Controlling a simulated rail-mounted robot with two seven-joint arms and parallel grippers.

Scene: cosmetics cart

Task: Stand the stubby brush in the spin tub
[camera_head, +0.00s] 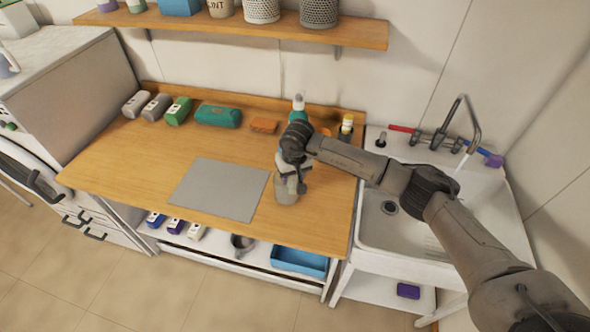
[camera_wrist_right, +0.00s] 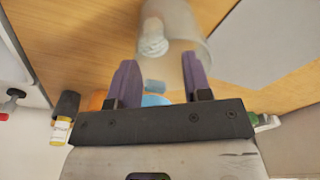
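The spin tub (camera_head: 286,196) is a greyish translucent cup at the front right of the wooden counter. It also shows in the right wrist view (camera_wrist_right: 190,35), just beyond the fingertips. A pale, rounded piece (camera_wrist_right: 153,40), probably the stubby brush, shows inside or through the tub wall; its handle is not clear. My right gripper (camera_wrist_right: 160,75) has its two purple fingers spread apart, with no object clearly held between them. In the head view it is beside and above the tub, partly covering it. My left gripper is not in view.
A grey mat (camera_head: 220,188) lies left of the tub. The sink (camera_head: 400,235) is right. The counter's front left is clear.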

